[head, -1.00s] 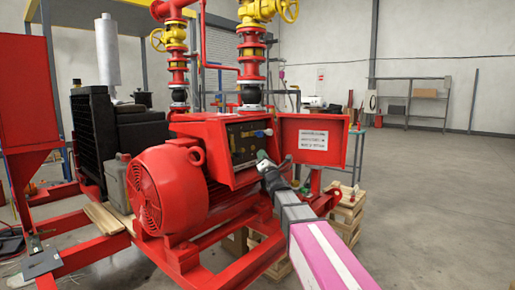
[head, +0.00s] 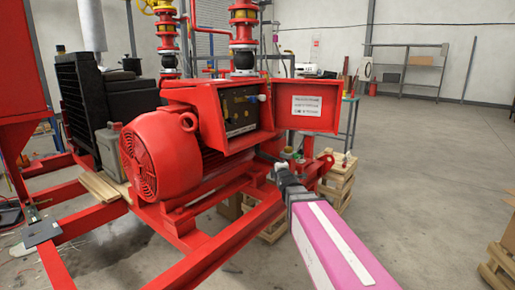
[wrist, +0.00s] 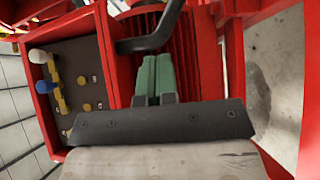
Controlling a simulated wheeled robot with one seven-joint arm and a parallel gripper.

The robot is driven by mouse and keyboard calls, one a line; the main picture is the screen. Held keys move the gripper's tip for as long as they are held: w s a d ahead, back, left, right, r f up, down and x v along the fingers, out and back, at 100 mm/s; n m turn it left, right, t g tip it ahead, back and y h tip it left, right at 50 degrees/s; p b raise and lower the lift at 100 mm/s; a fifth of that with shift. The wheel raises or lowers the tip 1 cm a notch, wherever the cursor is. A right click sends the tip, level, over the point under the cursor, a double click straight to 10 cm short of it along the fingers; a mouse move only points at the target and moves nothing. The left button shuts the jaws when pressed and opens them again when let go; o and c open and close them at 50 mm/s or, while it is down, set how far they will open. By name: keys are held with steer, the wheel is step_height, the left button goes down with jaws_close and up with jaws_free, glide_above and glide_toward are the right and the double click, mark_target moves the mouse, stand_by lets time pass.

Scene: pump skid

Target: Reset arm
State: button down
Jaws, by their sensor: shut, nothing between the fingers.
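My arm reaches in from the lower right of the head view. Its gripper is at the far end, in front of the red control box, and only partly shows there. In the wrist view my gripper (wrist: 157,62) has its two green fingers side by side, shut and empty. Behind them are dark red ribs and a black curved bar (wrist: 152,38). The red control box (head: 205,100) has its door (head: 312,105) open to the right, with a white label. Its dark panel (head: 238,108) carries small knobs, and it also shows at the left of the wrist view (wrist: 77,80).
The red motor (head: 160,155) sits on the red skid frame (head: 200,262) left of my arm. Wooden pallets (head: 340,188) are stacked behind my arm, and another stack (head: 497,268) stands at the right edge. The floor between is clear.

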steer(key=s+d+f+m+g+h, duration=0.1)
steer(key=s+d+f+m+g, duration=0.3)
steer(key=f, duration=0.4)
steer(key=s+d+f+m+g+h, duration=0.2)
steer(key=s+d+f+m+g, duration=0.15)
steer(key=s+f+m, duration=0.35)
steer(key=s+d+f+m+g, duration=0.2)
steer(key=s+f+m+g, duration=0.7)
steer(key=s, duration=0.6)
step_height(320, 180, down, 2)
steer(key=shift+s+f+g+y, duration=0.1)
steer(key=shift+s+g+y, duration=0.15)
steer(key=shift+g, duration=0.2)
